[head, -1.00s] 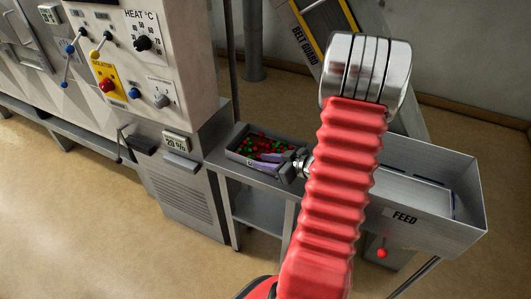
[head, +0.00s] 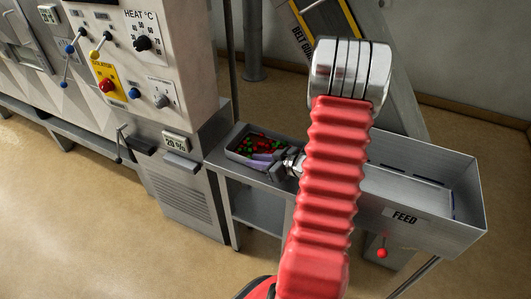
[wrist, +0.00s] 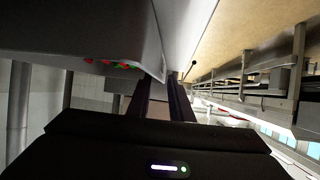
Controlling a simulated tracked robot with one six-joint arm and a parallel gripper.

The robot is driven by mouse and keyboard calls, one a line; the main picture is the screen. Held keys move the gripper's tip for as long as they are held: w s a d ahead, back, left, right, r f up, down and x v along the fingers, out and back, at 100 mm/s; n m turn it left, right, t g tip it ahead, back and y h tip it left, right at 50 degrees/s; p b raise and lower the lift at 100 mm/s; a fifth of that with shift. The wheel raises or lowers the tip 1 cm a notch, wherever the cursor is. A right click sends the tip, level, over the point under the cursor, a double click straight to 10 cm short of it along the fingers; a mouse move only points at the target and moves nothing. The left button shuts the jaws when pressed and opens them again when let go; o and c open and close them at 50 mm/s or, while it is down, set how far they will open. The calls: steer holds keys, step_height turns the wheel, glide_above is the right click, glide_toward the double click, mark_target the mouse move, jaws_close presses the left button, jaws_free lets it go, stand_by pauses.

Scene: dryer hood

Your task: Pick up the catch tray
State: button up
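The catch tray (head: 233,155) is a small grey tray with red and green bits in it. It sits on the left end of the metal stand in the head view. In the wrist view its grey wall (wrist: 95,25) fills the upper left, with a few bits showing at its edge. My gripper (head: 268,163) is at the tray's front right side, over its near edge. In the wrist view my gripper's (wrist: 163,85) two dark fingers are apart, with the tray wall's end close to the gap. Whether they touch the wall is hidden.
The feed trough (head: 430,225) stands right of the tray, partly behind my arm. The dryer cabinet (head: 180,190) with its display stands to the left. The belt guard (head: 330,30) rises behind. The floor in front is clear.

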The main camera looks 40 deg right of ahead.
jaws_close()
stand_by(1.1)
